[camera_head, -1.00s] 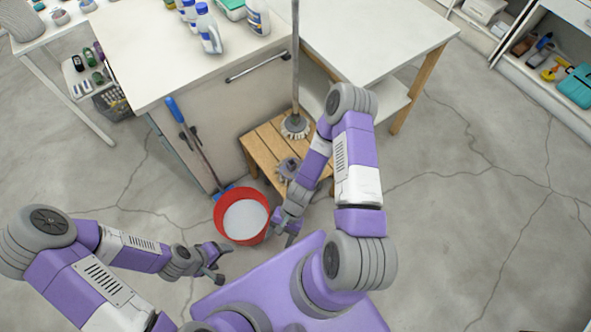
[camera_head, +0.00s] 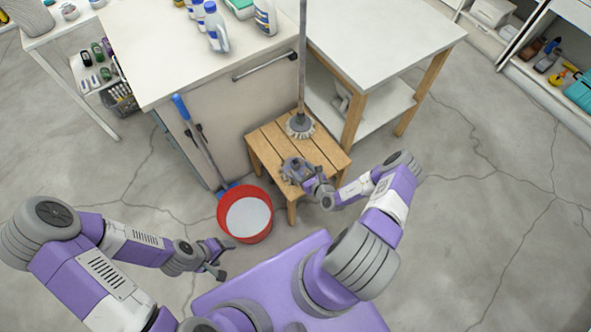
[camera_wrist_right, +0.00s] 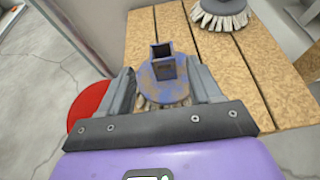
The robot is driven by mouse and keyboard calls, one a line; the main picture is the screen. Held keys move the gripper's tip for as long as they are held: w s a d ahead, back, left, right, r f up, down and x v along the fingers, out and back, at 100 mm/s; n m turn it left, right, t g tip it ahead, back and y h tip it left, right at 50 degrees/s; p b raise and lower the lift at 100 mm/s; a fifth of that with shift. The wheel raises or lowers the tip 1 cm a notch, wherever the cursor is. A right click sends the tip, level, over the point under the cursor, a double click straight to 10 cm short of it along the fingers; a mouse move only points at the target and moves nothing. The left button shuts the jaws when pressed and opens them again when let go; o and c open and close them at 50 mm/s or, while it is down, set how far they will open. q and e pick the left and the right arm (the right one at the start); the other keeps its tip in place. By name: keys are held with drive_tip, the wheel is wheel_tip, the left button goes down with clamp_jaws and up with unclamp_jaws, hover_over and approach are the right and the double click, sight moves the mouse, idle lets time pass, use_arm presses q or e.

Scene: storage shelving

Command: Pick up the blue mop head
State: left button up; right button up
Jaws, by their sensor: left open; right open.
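The blue mop head (camera_wrist_right: 168,82) lies on a slatted wooden stool, its worn blue disc and square socket facing up and pale bristles below. In the head view the mop head (camera_head: 292,168) is small and partly covered by my right gripper (camera_head: 307,174). In the right wrist view, my right gripper (camera_wrist_right: 166,90) is open, with one finger on each side of the mop head. I cannot tell whether the fingers touch it. My left gripper (camera_head: 220,260) is open and empty, low over the floor left of my base.
The wooden stool (camera_head: 270,150) also bears a grey mop (camera_head: 300,124) with an upright handle. A red bucket (camera_head: 222,222) stands left of the stool. A blue-handled tool (camera_head: 197,137) leans on the white cabinet (camera_head: 215,120). A white-topped table (camera_head: 385,35) stands behind.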

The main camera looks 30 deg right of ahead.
sight(298, 165)
drive_tip(key=b+x, duration=0.1)
drive_tip(key=x, duration=0.2)
drive_tip(key=b+x, duration=0.1)
drive_tip(key=x, duration=0.2)
drive_tip(key=shift+d+f+b, duration=0.15)
drive_tip(key=shift+d+b, duration=0.05)
drive_tip(key=shift+b, duration=0.2)
clamp_jaws()
